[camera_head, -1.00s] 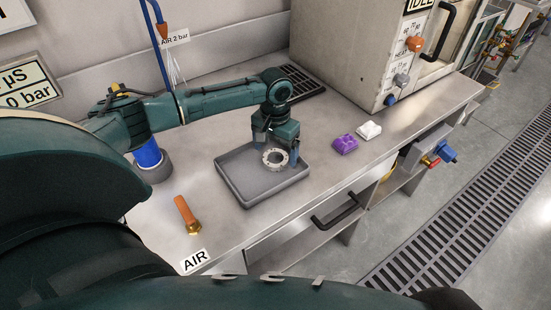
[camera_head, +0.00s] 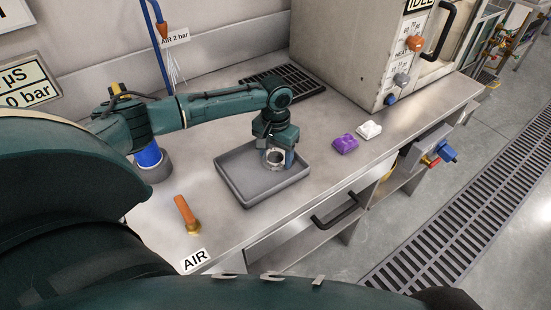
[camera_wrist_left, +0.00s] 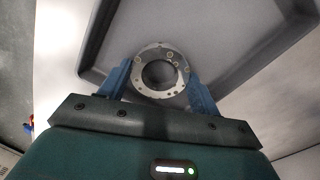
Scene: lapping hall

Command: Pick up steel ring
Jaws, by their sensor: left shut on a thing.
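The steel ring (camera_head: 275,158) is in the grey tray (camera_head: 240,192) on the steel bench. My left gripper (camera_head: 275,160) is over the tray, shut on the ring, with a finger on either side of it. In the left wrist view the ring (camera_wrist_left: 148,71) shows its flat holed face between the two blue fingers (camera_wrist_left: 160,80), with the tray (camera_wrist_left: 235,62) behind it. I cannot tell whether the ring still touches the tray floor. My right gripper is not in view.
An orange-handled brass tool (camera_head: 187,215) lies left of the tray. A purple block (camera_head: 345,144) and a white block (camera_head: 369,130) lie right of it. A large cabinet (camera_head: 350,50) stands at the back right.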

